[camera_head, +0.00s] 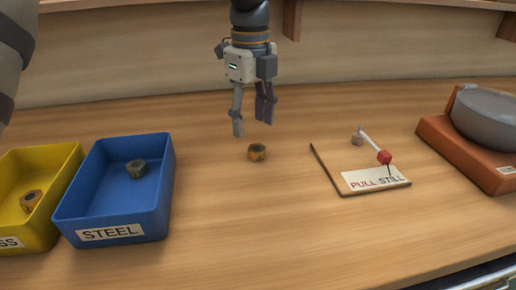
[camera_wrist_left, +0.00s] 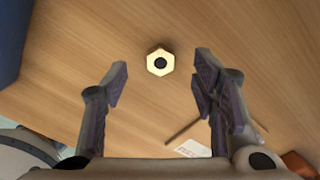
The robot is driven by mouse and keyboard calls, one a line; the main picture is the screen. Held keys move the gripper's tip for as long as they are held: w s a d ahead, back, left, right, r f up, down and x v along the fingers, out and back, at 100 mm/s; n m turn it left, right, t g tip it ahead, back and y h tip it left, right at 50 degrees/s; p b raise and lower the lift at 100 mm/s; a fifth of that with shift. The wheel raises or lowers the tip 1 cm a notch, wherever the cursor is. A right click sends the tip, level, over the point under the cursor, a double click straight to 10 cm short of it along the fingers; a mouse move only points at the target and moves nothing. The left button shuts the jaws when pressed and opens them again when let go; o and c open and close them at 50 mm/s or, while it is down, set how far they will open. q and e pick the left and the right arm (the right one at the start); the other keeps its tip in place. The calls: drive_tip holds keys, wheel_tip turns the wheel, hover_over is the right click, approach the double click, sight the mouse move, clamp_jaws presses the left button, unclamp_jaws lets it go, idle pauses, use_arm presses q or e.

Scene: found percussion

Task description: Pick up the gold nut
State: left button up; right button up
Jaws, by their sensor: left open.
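The gold nut (camera_head: 257,152) lies flat on the wooden table, between the blue bin and the lever board. In the left wrist view the nut (camera_wrist_left: 160,62) shows its six-sided top and dark hole, centred just beyond the fingertips. My left gripper (camera_head: 252,120) points down above the table, close to the nut and a little higher. Its fingers are apart and empty; in the left wrist view the open fingertips (camera_wrist_left: 160,78) stand to either side of the nut's line. My right gripper is not in view.
A blue bin (camera_head: 112,237) labelled STEEL holds a dark nut (camera_head: 136,168). A yellow bin (camera_head: 62,158) at the far left holds a brownish nut (camera_head: 31,200). A board (camera_head: 334,165) with a red-knobbed lever and an orange block (camera_head: 465,155) with a grey bowl stand right.

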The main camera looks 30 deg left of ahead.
sight(255, 147)
use_arm(q)
drive_tip(key=f, duration=0.5)
drive_tip(key=shift+s+d+f, duration=0.1)
drive_tip(key=shift+d+f, duration=0.2)
drive_tip(key=shift+f, duration=0.05)
clamp_jaws()
drive_tip(key=shift+r, duration=0.1)
